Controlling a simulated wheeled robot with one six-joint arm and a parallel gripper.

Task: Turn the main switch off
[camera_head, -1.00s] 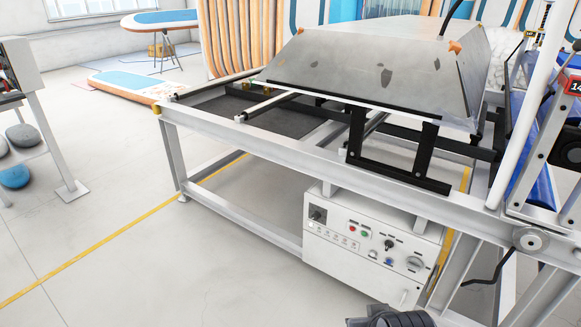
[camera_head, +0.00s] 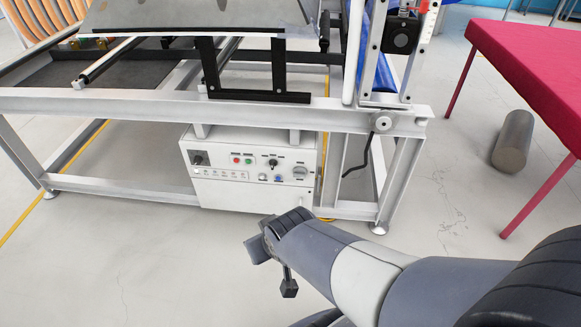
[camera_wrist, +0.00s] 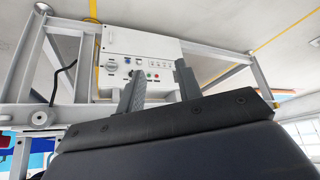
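The white control box (camera_head: 250,196) hangs under the metal frame, left of centre in the head view. Its face has a dark switch (camera_head: 198,159) at the left, red and green buttons, a black knob (camera_head: 272,163) and a large grey rotary knob (camera_head: 300,172) at the right. The labels are too small to read, so I cannot tell which is the main switch. The box also shows upside down in the wrist view (camera_wrist: 140,43), partly hidden by my fingers. My gripper (camera_head: 271,267) is in front of the box, apart from it; its fingers (camera_wrist: 158,85) are spread and empty.
The frame's front beam (camera_head: 150,105) runs above the box, with legs on both sides. A red-covered table (camera_head: 530,65) and a grey cylinder (camera_head: 513,141) stand at the right. The floor in front of the box is open.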

